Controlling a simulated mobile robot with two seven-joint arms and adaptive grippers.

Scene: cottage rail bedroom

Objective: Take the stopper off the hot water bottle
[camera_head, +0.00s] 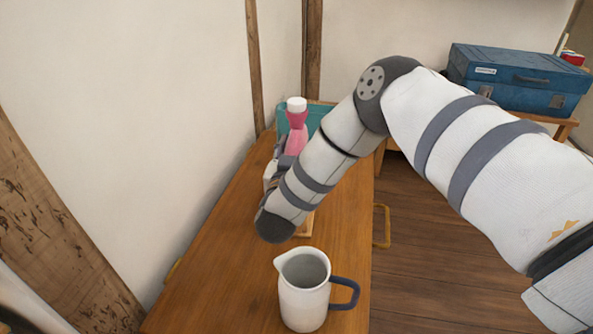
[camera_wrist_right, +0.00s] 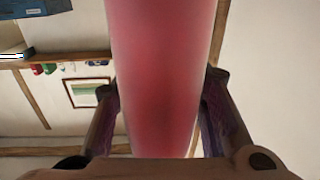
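The hot water bottle (camera_head: 297,137) stands upright toward the far end of the wooden cabinet top, pink with a white stopper (camera_head: 297,104) at its top. My right arm reaches across from the right, and its forearm hides the bottle's lower part and most of the gripper in the head view. In the right wrist view the pink bottle (camera_wrist_right: 163,70) fills the middle. My right gripper (camera_wrist_right: 160,88) has one finger on each side of it, with both fingertips against its edges. The stopper is outside the wrist view. My left gripper is not in view.
A white jug (camera_head: 303,300) with a dark blue handle stands at the near part of the wooden cabinet top (camera_head: 215,285). A teal box (camera_head: 318,115) is behind the bottle. A blue case (camera_head: 520,75) rests on a wooden stand at right. The wall borders the cabinet's left.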

